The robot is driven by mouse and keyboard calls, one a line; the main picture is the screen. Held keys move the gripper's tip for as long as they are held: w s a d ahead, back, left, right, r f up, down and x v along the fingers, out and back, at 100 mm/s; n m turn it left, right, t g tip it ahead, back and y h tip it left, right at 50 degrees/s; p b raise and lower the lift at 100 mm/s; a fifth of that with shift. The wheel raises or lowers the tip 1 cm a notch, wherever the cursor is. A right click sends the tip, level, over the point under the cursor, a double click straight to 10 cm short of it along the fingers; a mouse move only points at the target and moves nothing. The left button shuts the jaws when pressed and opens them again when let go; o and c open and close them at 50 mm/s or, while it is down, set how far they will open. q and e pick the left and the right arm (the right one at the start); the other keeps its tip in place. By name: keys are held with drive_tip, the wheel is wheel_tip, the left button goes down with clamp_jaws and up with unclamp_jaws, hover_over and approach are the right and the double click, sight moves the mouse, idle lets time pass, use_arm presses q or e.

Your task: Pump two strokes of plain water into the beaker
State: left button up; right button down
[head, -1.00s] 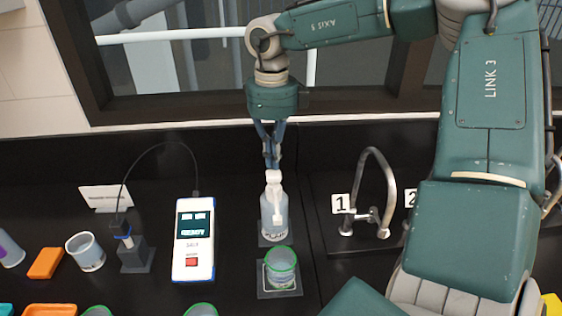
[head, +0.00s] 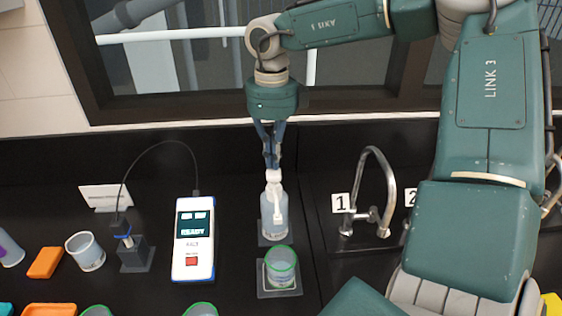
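A clear pump bottle (head: 268,215) with a white pump head (head: 273,178) stands upright on a dark square base on the black bench. A green-rimmed beaker (head: 281,268) stands on a square pad (head: 264,292) just in front of it, below the spout. My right gripper (head: 272,163) points straight down from above. Its fingers are close together at the top of the pump head; I cannot tell whether anything is between them. My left gripper is not in view.
A white meter (head: 194,240) reading READY and a probe in a dark stand (head: 135,252) are left of the bottle. A cup (head: 86,251) and orange block (head: 45,263) lie further left. A tap (head: 375,190) marked 1 is at right. Green-rimmed vessels line the front edge.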

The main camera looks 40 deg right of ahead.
sight(274, 173)
drive_tip(key=shift+f+b, duration=1.4)
drive_tip(key=shift+f, duration=0.2)
drive_tip(key=shift+s, duration=0.1)
drive_tip(key=shift+r, duration=0.15)
drive_tip(key=shift+r+p, duration=0.85)
drive_tip(key=shift+r, duration=0.65)
drive_tip(key=shift+f, duration=0.1)
drive_tip(key=shift+f+b, duration=1.4)
drive_tip(key=shift+f, duration=0.1)
drive_tip(key=shift+r+p, duration=0.85)
drive_tip(key=shift+r, duration=0.75)
